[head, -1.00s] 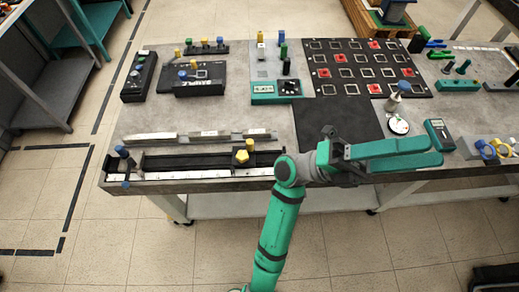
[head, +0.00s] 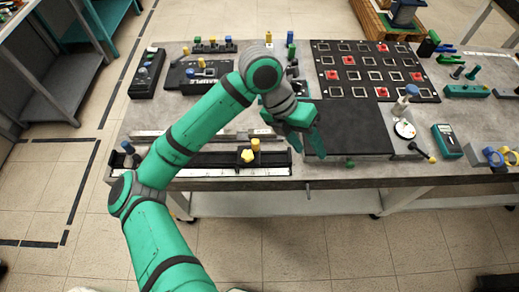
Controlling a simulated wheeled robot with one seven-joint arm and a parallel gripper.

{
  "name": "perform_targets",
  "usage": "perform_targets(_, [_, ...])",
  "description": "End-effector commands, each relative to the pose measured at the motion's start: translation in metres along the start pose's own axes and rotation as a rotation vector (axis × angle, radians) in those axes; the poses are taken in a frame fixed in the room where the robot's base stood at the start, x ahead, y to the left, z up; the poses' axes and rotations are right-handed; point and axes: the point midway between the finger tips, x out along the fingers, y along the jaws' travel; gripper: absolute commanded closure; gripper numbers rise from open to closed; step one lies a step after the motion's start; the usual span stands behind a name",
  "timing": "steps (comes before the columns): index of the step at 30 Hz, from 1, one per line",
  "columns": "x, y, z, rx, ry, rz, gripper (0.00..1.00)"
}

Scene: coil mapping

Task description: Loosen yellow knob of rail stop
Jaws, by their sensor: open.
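The rail stop's yellow knob (head: 248,157) shows on a dark carriage on the long black rail (head: 205,161) at the table's front edge. A smaller yellow piece (head: 255,144) stands just behind it. A blue knob (head: 127,147) is at the rail's left end. My gripper (head: 307,150) is open and empty, its green fingers pointing down to the right of the knob, above the table's front part. It is apart from the knob. My arm hides part of the rail left of the knob.
A grid board with red pieces (head: 382,47) lies at the back. A dark mat (head: 345,130) lies right of my gripper. A round dial (head: 404,130) and a green meter (head: 446,140) stand further right. My arm covers some back-left fixtures.

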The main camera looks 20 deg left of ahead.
Motion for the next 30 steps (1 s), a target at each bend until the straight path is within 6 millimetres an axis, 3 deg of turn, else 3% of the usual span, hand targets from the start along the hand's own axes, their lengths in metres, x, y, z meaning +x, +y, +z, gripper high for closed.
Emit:
perform_targets(1, [-0.012,0.028,-0.005,-0.036,0.017,0.099,0.53])
perform_targets(3, [-0.027,0.061,-0.013,-0.085,0.039,0.217,0.53])
perform_targets(6, [-0.049,0.098,-0.025,-0.146,0.066,0.353,0.53])
perform_targets(9, [-0.067,0.123,-0.034,-0.193,0.085,0.449,0.53])
perform_targets(14, [-0.079,0.141,-0.043,-0.229,0.099,0.519,0.53])
perform_targets(20, [-0.064,0.152,-0.047,-0.233,0.1,0.523,0.53])
perform_targets(30, [-0.012,0.179,-0.056,-0.232,0.1,0.521,0.53])
